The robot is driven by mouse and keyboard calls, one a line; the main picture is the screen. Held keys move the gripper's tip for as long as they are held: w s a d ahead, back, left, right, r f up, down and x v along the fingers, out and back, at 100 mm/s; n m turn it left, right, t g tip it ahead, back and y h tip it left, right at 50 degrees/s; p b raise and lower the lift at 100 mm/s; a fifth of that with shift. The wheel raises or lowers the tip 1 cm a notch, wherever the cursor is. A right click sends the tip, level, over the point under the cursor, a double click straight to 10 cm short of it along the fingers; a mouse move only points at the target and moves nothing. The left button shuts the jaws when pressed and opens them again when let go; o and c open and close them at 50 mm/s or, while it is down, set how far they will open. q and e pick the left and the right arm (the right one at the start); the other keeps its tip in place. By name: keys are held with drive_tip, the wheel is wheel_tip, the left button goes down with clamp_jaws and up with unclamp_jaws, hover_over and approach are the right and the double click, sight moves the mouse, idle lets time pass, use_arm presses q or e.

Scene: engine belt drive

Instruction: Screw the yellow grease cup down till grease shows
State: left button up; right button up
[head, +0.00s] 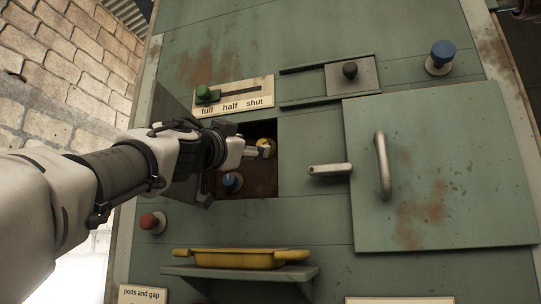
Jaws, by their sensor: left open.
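The yellow grease cup (268,146) sits in the upper part of a dark square recess (264,184) in the green panel. It is partly hidden by my left gripper (262,150), whose fingertips reach into the recess from the left and lie at the cup. The gripper is open. I cannot tell whether the fingers touch the cup. No grease can be made out around it.
A blue knob (232,181) is low in the same recess. A small door (172,112) stands open at its left. A slider with a green knob (204,92) is above. A red knob (152,222) and a yellow tray (240,258) on a shelf are below. A handled door (440,180) is right.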

sight(262, 143)
use_arm(q)
drive_tip(key=p+x, duration=0.4)
drive_tip(key=x, duration=0.3)
drive_tip(key=shift+w+a+f+p, duration=0.15)
drive_tip(key=shift+w+p, duration=0.05)
drive_tip(key=shift+p, duration=0.2)
drive_tip(key=shift+f, duration=0.1)
drive_tip(key=shift+s, duration=0.35)
drive_tip(key=shift+s+a+r, duration=0.2)
drive_tip(key=shift+s, duration=0.05)
drive_tip(key=shift+c, duration=0.7)
drive_tip(key=shift+s+r, duration=0.1)
drive_tip(key=shift+s, duration=0.05)
clamp_jaws()
use_arm(e)
drive_tip(key=r, duration=0.5)
drive_tip(key=shift+s+a+r, duration=0.15)
drive_tip(key=shift+s+r, duration=0.05)
drive_tip(key=shift+r, duration=0.1)
